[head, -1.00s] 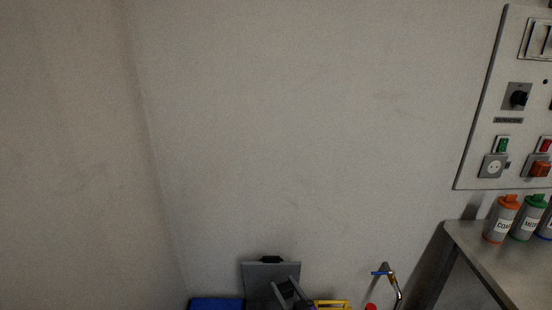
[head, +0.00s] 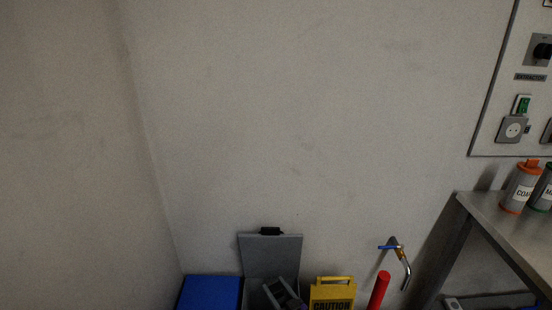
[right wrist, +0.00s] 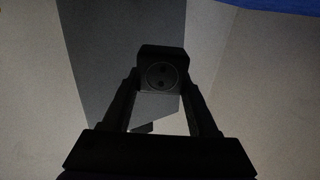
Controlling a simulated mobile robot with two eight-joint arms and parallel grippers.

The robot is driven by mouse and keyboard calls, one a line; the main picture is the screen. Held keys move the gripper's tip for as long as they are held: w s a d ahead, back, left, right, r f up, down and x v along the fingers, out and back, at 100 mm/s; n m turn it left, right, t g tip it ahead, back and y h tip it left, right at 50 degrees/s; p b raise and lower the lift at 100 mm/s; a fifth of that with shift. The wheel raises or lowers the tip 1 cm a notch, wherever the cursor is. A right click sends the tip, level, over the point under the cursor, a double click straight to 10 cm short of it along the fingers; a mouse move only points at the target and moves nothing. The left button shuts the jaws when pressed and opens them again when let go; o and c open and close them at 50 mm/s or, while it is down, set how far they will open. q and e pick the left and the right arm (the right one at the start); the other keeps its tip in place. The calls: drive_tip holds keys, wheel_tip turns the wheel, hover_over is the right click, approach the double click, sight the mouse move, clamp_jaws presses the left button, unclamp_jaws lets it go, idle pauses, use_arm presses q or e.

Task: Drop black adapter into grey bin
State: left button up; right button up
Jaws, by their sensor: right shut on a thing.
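The black adapter (right wrist: 162,75), a dark block with a round socket face, sits between the fingertips of my right gripper (right wrist: 162,88) in the right wrist view. That gripper is shut on it. In the head view my right gripper (head: 283,293) is at the bottom edge, in front of the grey bin (head: 268,252). The bin's grey lid stands raised against the wall, and its lower body is cut off by the frame. The adapter cannot be made out clearly in the head view. My left gripper is out of view.
A blue bin (head: 210,291) stands left of the grey bin. A yellow caution sign (head: 332,292), a red post (head: 379,291) and a wall tap (head: 400,256) are to the right. A metal table (head: 500,220) with labelled canisters (head: 521,188) stands farther right.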

drive_tip(key=shift+f, duration=0.6)
drive_tip(key=o, duration=1.5)
drive_tip(key=shift+c, duration=0.2)
drive_tip(key=shift+s, duration=0.1)
drive_tip(key=v, duration=1)
drive_tip(key=shift+s+d, duration=0.2)
drive_tip(key=shift+s, duration=0.05)
